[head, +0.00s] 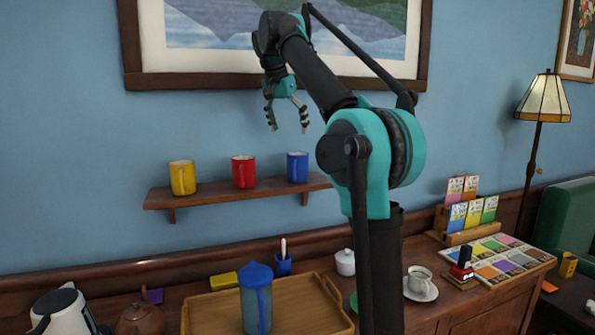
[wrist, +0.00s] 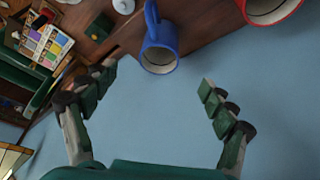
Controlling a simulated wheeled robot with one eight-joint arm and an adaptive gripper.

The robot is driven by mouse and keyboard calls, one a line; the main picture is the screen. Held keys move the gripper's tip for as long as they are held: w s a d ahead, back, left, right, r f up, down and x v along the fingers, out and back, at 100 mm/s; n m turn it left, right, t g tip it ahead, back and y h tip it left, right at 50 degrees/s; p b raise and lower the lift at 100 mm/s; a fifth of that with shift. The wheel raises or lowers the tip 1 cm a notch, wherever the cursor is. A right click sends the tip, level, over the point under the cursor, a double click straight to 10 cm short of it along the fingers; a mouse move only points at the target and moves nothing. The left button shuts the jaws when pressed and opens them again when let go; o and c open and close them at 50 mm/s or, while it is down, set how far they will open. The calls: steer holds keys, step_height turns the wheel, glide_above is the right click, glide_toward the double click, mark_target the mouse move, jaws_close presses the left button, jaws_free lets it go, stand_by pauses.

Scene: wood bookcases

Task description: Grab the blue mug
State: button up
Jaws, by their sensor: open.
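The blue mug (head: 297,167) stands upright at the right of a small wooden wall shelf (head: 215,195). In the wrist view the blue mug (wrist: 160,52) is at the top centre, with its handle toward the top edge and its open rim visible. My gripper (head: 287,128) is open and empty, above the shelf and apart from the mugs in the head view. In the wrist view my gripper (wrist: 158,75) has its fingers spread, with the blue mug beyond the fingertips. Nothing is between the fingers touching them.
A red mug (head: 243,172) and a yellow mug (head: 182,178) stand left of the blue mug on the shelf. Below, a wooden tray (head: 200,312), a blue lidded tumbler (head: 257,300) and a white sugar pot (head: 345,262) crowd the sideboard. A framed picture (head: 135,50) hangs above.

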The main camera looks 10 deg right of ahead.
mark_target(297, 165)
steer(key=shift+s+x, duration=0.2)
steer(key=shift+x, duration=6.9)
steer(key=shift+a+f, duration=0.1)
steer(key=shift+a, duration=0.05)
steer(key=shift+c, duration=0.3)
steer(key=c, duration=1.5)
